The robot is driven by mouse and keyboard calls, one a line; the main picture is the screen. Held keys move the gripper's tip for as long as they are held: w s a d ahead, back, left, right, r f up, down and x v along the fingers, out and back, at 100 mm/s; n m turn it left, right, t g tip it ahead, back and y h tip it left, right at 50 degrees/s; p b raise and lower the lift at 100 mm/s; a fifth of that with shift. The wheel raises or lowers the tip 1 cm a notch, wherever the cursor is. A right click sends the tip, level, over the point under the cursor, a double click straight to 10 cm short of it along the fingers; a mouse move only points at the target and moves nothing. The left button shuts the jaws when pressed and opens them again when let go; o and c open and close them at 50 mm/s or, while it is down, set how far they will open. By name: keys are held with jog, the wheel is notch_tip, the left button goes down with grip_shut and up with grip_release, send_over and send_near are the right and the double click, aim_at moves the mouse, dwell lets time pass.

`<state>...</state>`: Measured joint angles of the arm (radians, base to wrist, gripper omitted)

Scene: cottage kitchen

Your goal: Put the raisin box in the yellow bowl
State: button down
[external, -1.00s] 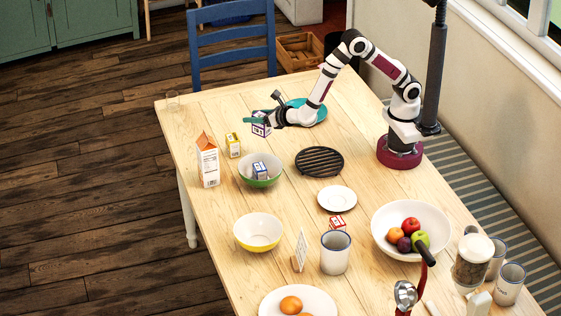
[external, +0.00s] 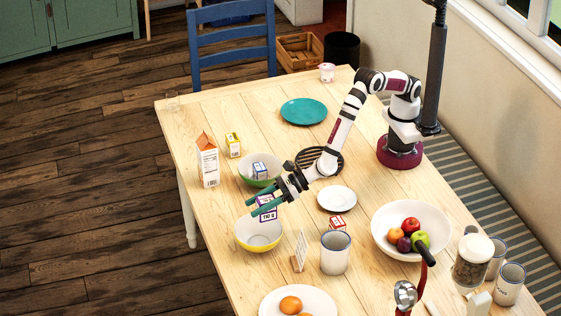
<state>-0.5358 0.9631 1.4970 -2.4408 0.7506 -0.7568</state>
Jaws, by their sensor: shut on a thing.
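My gripper (external: 264,204) is shut on a small white and purple box (external: 267,212), which I take to be the raisin box; its lettering is too small to read. The box hangs upright above the yellow bowl (external: 246,240), over its back right part, and covers some of the bowl's far rim. I cannot tell whether the box touches the bowl. The visible inside of the bowl is empty and pale.
A green bowl (external: 247,180) with a small blue and white box (external: 260,171) stands behind. A carton (external: 208,161) and a yellow box (external: 233,145) stand at left. A card stand (external: 299,252), a mug (external: 335,252) and a white plate (external: 337,199) are to the right.

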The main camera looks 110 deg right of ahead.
aim_at(259, 218)
jog(key=f, duration=0.2)
jog(key=a+f, duration=0.1)
jog(key=f, duration=0.1)
jog(key=shift+w+a, duration=0.1)
jog(key=shift+a, duration=0.1)
jog(key=shift+f, duration=0.4)
jog(key=shift+f, duration=0.15)
jog(key=shift+f, duration=0.4)
jog(key=shift+c, duration=1.6)
grip_release()
